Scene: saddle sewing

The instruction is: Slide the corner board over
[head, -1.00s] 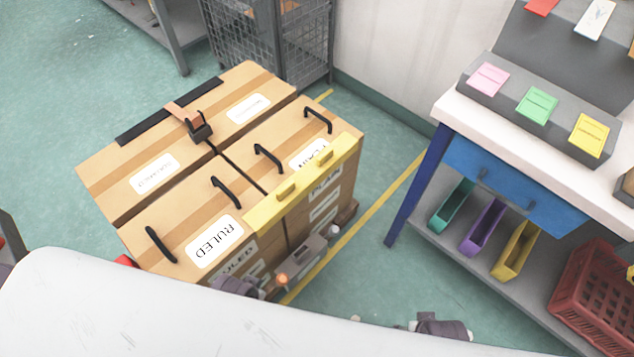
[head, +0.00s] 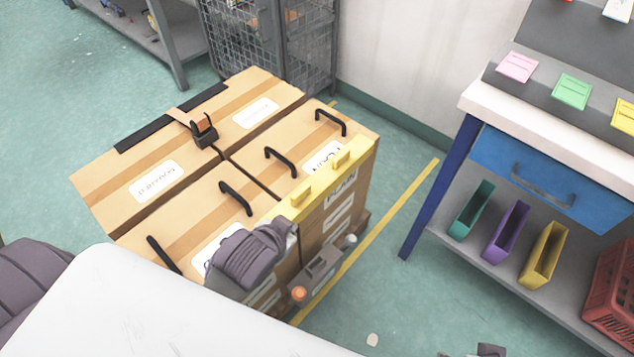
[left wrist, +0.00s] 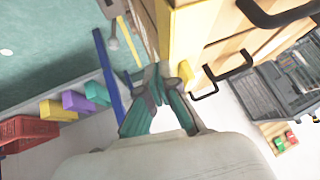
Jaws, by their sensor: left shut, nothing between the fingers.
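The yellow corner board (head: 320,185) lies along the top right edge of the stacked cartons, with two raised yellow blocks on it. Its near end is hidden behind my left arm. My left gripper (left wrist: 160,72) is shut and empty, with its fingertips beside a yellow block (left wrist: 187,74) in the left wrist view; I cannot tell whether they touch. In the head view my left wrist (head: 245,258) covers the near carton's corner and part of its label, and the fingertips are hard to make out. My right gripper is not clearly in view.
Black handles (head: 280,162) stand up from the carton tops. A dark strip and buckle (head: 203,132) lie on the far cartons. A grey device (head: 322,262) with an orange knob sits low beside the stack. A workbench (head: 485,108) stands right, across open floor.

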